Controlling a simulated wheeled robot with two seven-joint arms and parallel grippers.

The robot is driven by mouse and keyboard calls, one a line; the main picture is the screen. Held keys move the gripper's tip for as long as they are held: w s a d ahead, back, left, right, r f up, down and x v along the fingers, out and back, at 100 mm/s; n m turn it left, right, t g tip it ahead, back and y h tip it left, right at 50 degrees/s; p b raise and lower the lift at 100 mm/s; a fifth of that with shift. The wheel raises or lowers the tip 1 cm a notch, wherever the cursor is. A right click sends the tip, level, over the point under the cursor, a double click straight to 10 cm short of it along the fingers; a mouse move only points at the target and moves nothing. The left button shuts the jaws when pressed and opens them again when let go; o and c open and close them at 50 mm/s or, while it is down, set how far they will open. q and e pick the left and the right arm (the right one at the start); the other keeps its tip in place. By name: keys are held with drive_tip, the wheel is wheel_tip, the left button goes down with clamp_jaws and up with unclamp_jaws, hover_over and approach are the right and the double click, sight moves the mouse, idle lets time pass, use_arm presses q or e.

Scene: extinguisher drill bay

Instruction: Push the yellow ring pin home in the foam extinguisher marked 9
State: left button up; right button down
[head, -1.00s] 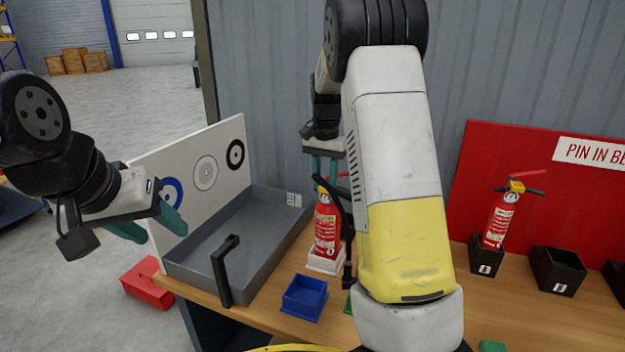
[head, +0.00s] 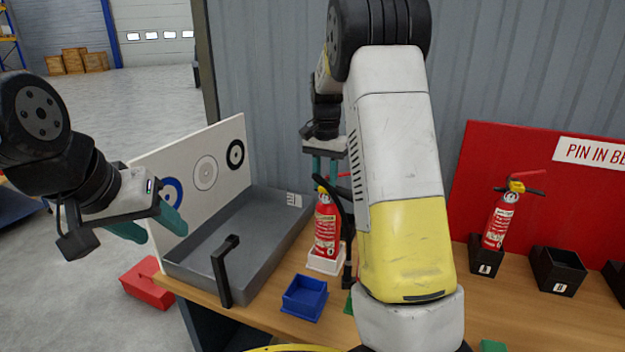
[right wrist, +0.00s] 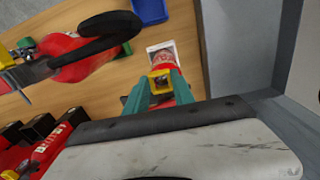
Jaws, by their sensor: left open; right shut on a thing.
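A red extinguisher (head: 327,228) stands upright in a white holder (head: 325,263) beside the grey tray; it shows from above in the right wrist view (right wrist: 161,59). I cannot read a 9 on it. My right gripper (head: 325,172) comes down from above and is shut on its head. In the right wrist view a yellow part (right wrist: 160,82) with a dark middle lies between the teal fingers, with red beside it; I cannot tell whether it is the ring pin or the collar. My left gripper (head: 148,226) is open and empty, left of the tray.
A grey tray (head: 190,271) with a black handle and a target board stand left. A blue bin (head: 304,298) is in front. Another extinguisher (head: 498,222) stands in a black holder at right. My right forearm hides the middle of the bench.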

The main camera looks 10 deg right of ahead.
idle(0.4)
drive_tip(key=c, duration=1)
unclamp_jaws()
